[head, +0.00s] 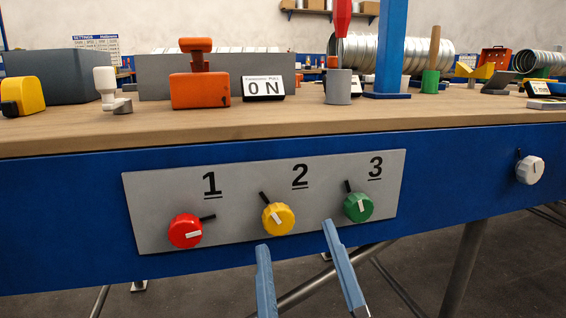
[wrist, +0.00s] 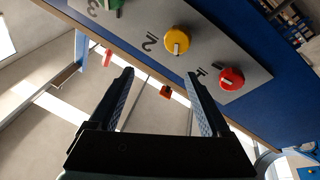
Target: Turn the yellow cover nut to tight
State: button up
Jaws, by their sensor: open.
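No part is marked as a cover nut; the yellow thing on the panel is a round ribbed knob (head: 278,219) under the number 2. It has a white line on its face, tilted toward the upper left, and a black mark off its upper left edge. No word "tight" can be read. In the wrist view the yellow knob (wrist: 179,39) sits beyond my fingers, toward the top. My gripper (head: 296,238) is open and empty, below and in front of the panel, its fingertips apart from the knob. It also shows open in the wrist view (wrist: 159,76).
A red knob (head: 185,231) is left of the yellow one and a green knob (head: 357,207) is right, all on a grey panel (head: 152,207). A white knob (head: 530,170) sits far right on the blue bench front. The wooden benchtop (head: 220,124) above holds several objects.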

jog(key=n+g+p, duration=0.1)
jog(key=p, duration=0.2)
jog(key=n+g+y+p, duration=0.1)
jog(key=n+g+p, duration=0.2)
jog(key=p, duration=0.6)
send_near(281, 224)
jog(key=x, duration=0.9)
grip_shut()
